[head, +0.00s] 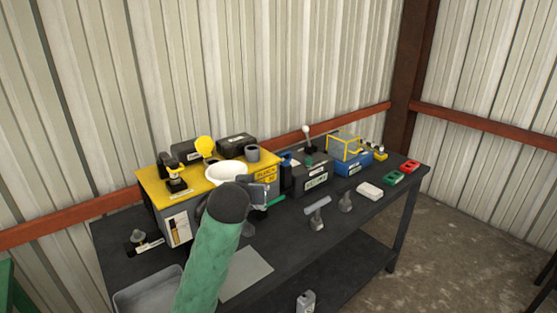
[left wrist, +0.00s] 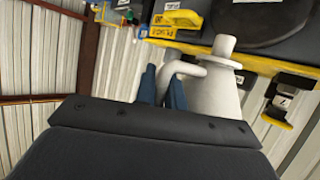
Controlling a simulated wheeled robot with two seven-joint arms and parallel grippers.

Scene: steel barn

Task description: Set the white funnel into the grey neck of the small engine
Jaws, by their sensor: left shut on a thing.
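The white funnel (head: 226,172) is upright with its wide mouth up, in front of and over the yellow top of the small engine (head: 190,192) in the head view. In the left wrist view the funnel (left wrist: 214,95) shows its body, narrow spout and curved handle. My left gripper (left wrist: 163,88) has its blue fingers shut on that handle. The grey neck (head: 252,153) stands on the engine's yellow top, just right of and behind the funnel. The funnel appears apart from the neck. My wrist hides part of the engine's front. My right gripper is out of view.
The engine carries a yellow round knob (head: 204,146) and dark boxes (head: 236,143). Right of it on the dark bench (head: 283,228) are a dark box (head: 309,180), a blue unit with a yellow frame (head: 352,162) and a white block (head: 369,190). A grey tray (head: 145,293) sits front left.

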